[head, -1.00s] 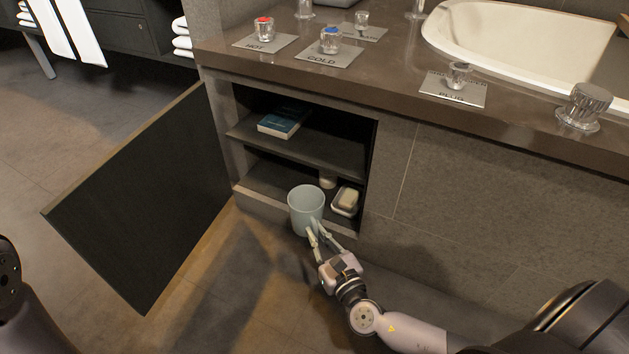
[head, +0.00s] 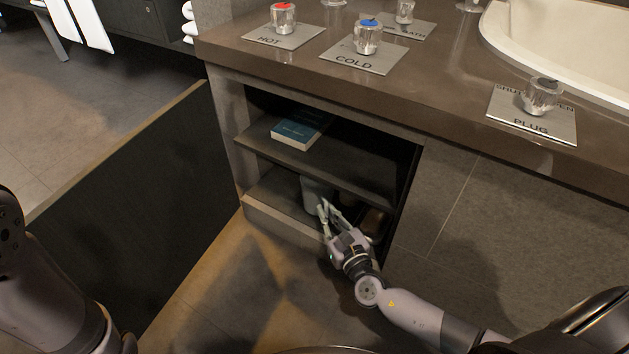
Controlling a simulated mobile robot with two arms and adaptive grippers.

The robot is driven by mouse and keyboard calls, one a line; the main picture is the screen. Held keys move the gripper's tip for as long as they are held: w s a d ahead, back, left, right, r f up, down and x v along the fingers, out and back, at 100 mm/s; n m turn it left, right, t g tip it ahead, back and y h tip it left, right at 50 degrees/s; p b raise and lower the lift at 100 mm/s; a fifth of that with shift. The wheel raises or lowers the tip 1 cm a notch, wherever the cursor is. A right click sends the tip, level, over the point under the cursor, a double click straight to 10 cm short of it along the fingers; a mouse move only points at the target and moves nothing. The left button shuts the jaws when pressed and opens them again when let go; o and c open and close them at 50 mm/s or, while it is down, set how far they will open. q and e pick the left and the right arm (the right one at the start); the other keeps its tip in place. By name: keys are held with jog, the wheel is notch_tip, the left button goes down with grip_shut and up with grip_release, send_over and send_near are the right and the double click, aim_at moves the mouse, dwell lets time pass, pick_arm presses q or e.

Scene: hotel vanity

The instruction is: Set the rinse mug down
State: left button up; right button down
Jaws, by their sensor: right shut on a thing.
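The pale blue-grey rinse mug (head: 312,190) is inside the lower compartment of the open cabinet, partly under the middle shelf. My right gripper (head: 325,212) reaches in from the front and is shut on the mug's near right side. The mug looks upright. Its far side and top are in shadow or hidden by the shelf, and I cannot tell whether its base touches the compartment floor (head: 275,196). Only part of my left arm shows at the left edge; its gripper is not in view.
A blue book (head: 302,129) lies on the middle shelf (head: 345,172). A dim soap dish (head: 375,222) is right of the mug, partly hidden by my gripper. The countertop (head: 440,100) overhangs above, with labelled knobs.

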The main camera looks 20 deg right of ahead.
aim_at(309, 186)
jog(key=w+b, duration=0.1)
jog(key=w, duration=0.2)
jog(key=w+b, duration=0.1)
jog(key=w, duration=0.6)
jog(key=shift+a+b, duration=0.3)
jog(key=shift+b, duration=0.1)
jog(key=w+b, duration=0.1)
jog(key=w, duration=0.1)
jog(key=w+b, duration=0.1)
jog(key=w, duration=0.1)
jog(key=shift+a+f, duration=0.15)
jog(key=shift+f+b, duration=0.4)
jog(key=shift+f, duration=0.15)
jog(key=shift+s+f, duration=0.1)
jog(key=shift+f, duration=0.05)
jog(key=c, duration=2.2)
grip_release()
jog(key=o, duration=0.5)
